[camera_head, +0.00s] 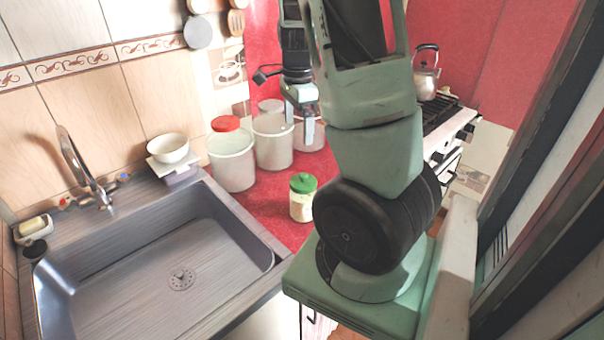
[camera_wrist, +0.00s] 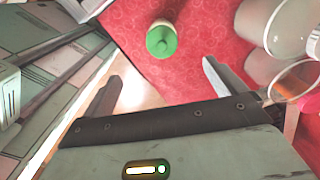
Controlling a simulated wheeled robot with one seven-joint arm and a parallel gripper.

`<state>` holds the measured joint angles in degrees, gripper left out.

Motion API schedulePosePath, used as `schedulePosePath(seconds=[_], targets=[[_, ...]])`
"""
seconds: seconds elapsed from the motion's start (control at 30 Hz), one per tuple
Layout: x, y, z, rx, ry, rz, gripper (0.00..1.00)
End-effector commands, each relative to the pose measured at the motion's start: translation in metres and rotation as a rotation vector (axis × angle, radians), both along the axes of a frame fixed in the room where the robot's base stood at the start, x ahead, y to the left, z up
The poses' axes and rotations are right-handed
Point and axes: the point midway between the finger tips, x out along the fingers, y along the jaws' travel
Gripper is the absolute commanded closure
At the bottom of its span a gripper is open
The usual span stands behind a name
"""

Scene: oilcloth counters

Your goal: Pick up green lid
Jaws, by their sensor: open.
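The green lid (camera_head: 303,183) sits on a small clear jar (camera_head: 301,206) with pale contents, upright on the red counter. In the head view my gripper (camera_head: 301,118) is above the counter, in front of the large canisters, behind and above the small jar. My arm covers part of the counter's right side.
A kettle (camera_head: 426,74) stands on the stove. The red counter (camera_head: 262,192) around the jar is mostly clear.

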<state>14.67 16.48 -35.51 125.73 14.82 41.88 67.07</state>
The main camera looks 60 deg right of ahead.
Motion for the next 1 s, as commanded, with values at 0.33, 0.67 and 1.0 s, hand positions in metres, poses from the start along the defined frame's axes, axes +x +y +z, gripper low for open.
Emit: schedulePosePath(seconds=[0.33,0.67,1.0], targets=[[-0.008,-0.009,-0.056,-0.003,0.008,-0.056,0.04],[-0.006,-0.009,-0.113,-0.005,0.005,-0.050,0.04],[-0.005,-0.007,-0.144,-0.003,0.006,-0.050,0.04]])
